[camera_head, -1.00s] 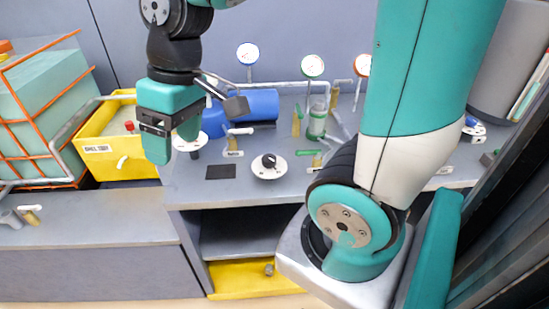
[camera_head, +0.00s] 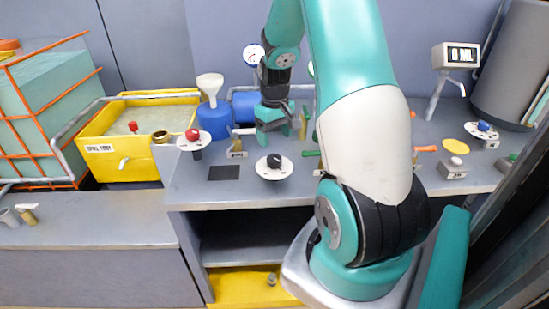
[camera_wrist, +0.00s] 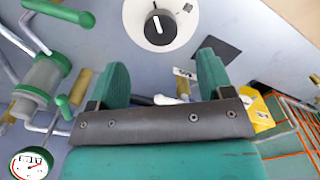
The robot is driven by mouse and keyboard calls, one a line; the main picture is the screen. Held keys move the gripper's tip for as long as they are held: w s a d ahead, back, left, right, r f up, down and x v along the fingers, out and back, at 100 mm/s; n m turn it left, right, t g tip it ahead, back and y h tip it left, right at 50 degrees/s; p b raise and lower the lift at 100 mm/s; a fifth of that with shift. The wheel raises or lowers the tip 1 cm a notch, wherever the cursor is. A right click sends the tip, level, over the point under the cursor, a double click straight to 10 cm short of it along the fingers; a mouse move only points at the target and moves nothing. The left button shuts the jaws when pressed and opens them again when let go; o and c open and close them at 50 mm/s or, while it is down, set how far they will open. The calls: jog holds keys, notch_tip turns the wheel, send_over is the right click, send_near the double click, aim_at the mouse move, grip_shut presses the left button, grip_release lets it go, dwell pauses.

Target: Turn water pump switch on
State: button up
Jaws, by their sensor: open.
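A black rotary knob on a white round dial (camera_head: 263,173) stands near the front edge of the workbench; it also shows at the top of the wrist view (camera_wrist: 183,38), with a white pointer mark. Other dials carry a red knob (camera_head: 193,135) on the left and a blue knob (camera_head: 483,126) on the far right. I cannot read which one is the water pump switch. My gripper (camera_head: 274,132) is open, over the bench behind the black knob. In the wrist view its two green fingers (camera_wrist: 163,80) are apart with nothing gripped, and the black knob lies beyond them.
A yellow tank (camera_head: 124,173) and a blue container with a white funnel (camera_head: 210,86) stand left of the gripper. Green-handled valves and a clear cylinder (camera_wrist: 42,78) are close in the wrist view. A black square (camera_head: 224,173) lies flat on the bench. My arm hides the bench's middle.

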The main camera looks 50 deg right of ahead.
aim_at(275, 158)
notch_tip(275, 158, down, 8)
jog(key=shift+f, duration=0.2)
jog(key=shift+c, duration=0.3)
jog(key=c, duration=0.9)
